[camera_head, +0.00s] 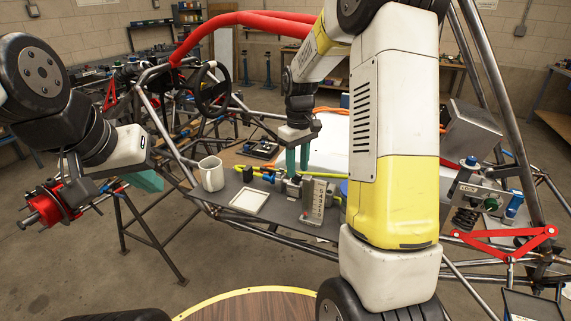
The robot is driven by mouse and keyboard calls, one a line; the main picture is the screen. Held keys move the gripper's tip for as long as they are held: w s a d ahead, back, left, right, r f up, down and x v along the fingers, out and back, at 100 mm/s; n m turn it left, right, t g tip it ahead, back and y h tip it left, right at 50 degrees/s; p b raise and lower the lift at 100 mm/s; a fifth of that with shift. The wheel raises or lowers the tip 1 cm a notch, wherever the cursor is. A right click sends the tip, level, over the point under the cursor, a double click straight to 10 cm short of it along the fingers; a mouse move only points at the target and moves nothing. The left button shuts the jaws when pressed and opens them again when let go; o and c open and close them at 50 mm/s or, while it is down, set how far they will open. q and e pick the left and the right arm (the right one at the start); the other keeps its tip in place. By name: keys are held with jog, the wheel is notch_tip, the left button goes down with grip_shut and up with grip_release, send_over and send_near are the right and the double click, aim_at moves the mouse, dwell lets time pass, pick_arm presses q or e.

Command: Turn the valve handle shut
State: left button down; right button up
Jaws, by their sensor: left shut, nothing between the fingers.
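A small grey metal fitting (294,187), which looks like the valve, sits on the dark board under my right gripper. Its handle is not clear to see, partly hidden by the fingers and an upright scale plate (316,198). My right gripper (298,168) points down with two teal fingers a little apart, tips just above or at the fitting; I cannot tell whether they touch it. My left gripper (148,181) is off to the left, shut and empty, left of the white mug.
A white mug (211,174) and a pale square tray (249,202) stand left of the fitting. Yellow and blue tools (257,172) lie behind the tray. Chassis tubes surround the board. A block marked LOCK (470,188) and red suspension arms (504,242) are at right.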

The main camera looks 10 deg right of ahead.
jog(key=shift+f, duration=1.1)
jog(key=shift+c, duration=0.5)
jog(key=shift+d, duration=0.1)
grip_shut()
jog(key=shift+m, duration=0.4)
jog(key=m, duration=0.5)
jog(key=shift+a+m, duration=0.25)
jog(key=shift+m, duration=0.05)
jog(key=m, duration=0.6)
jog(key=shift+a, duration=0.2)
jog(key=shift+m, duration=0.3)
